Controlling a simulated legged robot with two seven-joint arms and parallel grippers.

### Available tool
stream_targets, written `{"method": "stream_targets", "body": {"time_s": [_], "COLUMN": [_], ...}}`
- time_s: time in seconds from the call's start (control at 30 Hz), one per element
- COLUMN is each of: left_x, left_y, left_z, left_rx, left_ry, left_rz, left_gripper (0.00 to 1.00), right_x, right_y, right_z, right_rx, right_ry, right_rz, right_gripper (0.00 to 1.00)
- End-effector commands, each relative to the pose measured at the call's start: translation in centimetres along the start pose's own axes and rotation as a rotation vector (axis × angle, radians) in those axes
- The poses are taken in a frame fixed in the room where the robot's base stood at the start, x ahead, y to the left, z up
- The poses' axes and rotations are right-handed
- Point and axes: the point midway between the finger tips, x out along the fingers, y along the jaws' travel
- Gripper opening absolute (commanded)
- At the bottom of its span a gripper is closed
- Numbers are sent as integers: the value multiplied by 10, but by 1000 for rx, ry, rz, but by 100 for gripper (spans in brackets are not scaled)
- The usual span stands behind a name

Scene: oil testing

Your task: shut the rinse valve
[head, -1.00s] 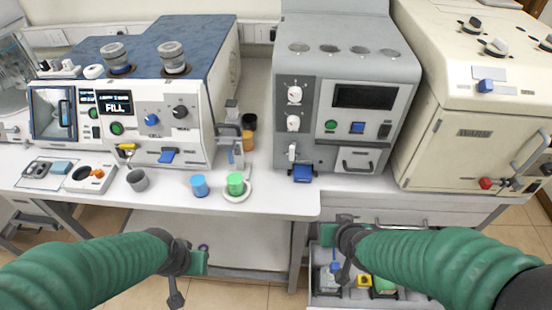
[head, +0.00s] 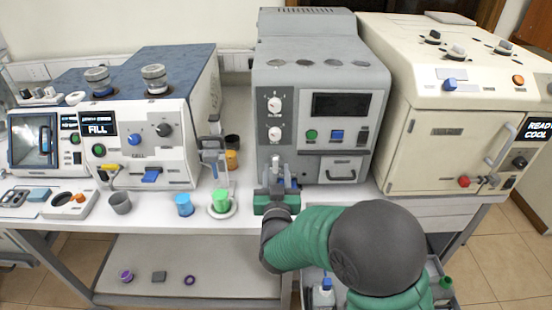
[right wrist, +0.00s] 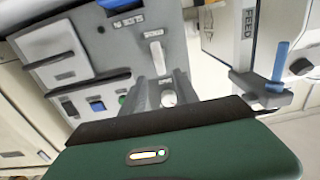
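The valve I take for the rinse valve is a small pale lever (head: 276,161) low on the left front of the grey machine (head: 322,95). In the right wrist view a white lever (right wrist: 156,52) hangs under a small label, too small to read, just beyond my fingertips. My right gripper (head: 277,179) is in front of the valve, its fingers pointing at the machine. In the right wrist view its two grey fingers (right wrist: 167,78) stand apart with nothing held between them. Whether they touch the lever is unclear. My left gripper is out of view.
A blue tray or cup (head: 291,184) under the valve is partly hidden by my right gripper. A green cup (head: 221,201) and a blue cup (head: 184,205) stand left on the bench. A cream cabinet (head: 450,150) stands close on the right.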

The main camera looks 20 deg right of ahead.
Motion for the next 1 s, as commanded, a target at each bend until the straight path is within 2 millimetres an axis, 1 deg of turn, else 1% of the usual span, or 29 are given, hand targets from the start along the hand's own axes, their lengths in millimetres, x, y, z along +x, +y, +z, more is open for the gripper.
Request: {"method": "stream_targets", "body": {"time_s": [0.03, 0.1, 0.23, 0.3, 0.4, 0.6, 0.87, 0.9, 1.0], "left_x": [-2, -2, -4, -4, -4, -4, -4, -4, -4], "left_y": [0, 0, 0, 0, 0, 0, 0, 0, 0], "left_z": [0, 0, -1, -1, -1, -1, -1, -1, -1], "left_rx": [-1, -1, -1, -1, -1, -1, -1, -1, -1], "left_ry": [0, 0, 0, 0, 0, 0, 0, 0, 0], "left_rz": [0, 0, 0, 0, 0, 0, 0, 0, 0], "left_gripper": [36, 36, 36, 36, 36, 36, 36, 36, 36], "right_x": [13, 28, 49, 56, 60, 59, 59, 59, 59], "right_y": [0, 1, 2, 2, 3, 2, 1, 1, 1], "right_z": [0, 0, 0, 0, 1, 0, 0, 0, 0], "right_rx": [0, 0, 0, 1, 2, 0, 1, 1, 1], "right_ry": [0, 0, -1, 0, -2, -1, -1, -1, -1], "right_rz": [3, 2, 1, 1, 1, 0, 0, -1, -2], "right_gripper": [36, 36, 36, 36, 36, 36, 2, 0, 0]}}
